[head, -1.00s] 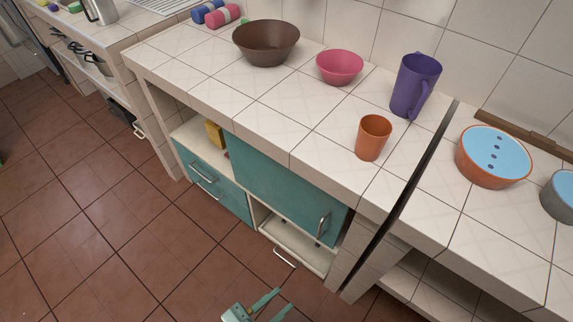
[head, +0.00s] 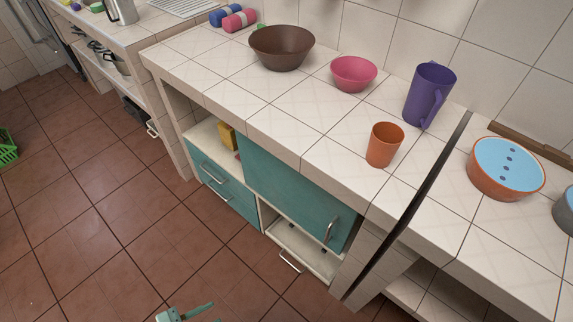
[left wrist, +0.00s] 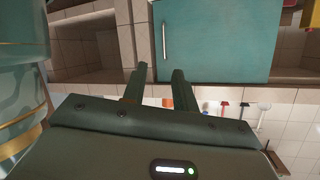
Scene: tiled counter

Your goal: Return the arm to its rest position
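My left gripper (head: 188,312) is at the bottom edge of the head view, mostly cut off, over the brown tiled floor in front of the cabinet. In the left wrist view its two fingers (left wrist: 157,72) stand apart with nothing between them, so it is open and empty. The wrist view faces the teal cabinet door (left wrist: 218,42) with its upright handle, and the fingers appear apart from it. My right gripper is in neither view.
The counter (head: 285,105) holds a brown bowl (head: 281,50), a pink bowl (head: 353,75), an orange cup (head: 384,146), a purple pitcher (head: 428,96) and a blue-topped bowl (head: 507,168). An open lower drawer (head: 300,252) juts out. A green basket (head: 7,148) stands on the floor far left.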

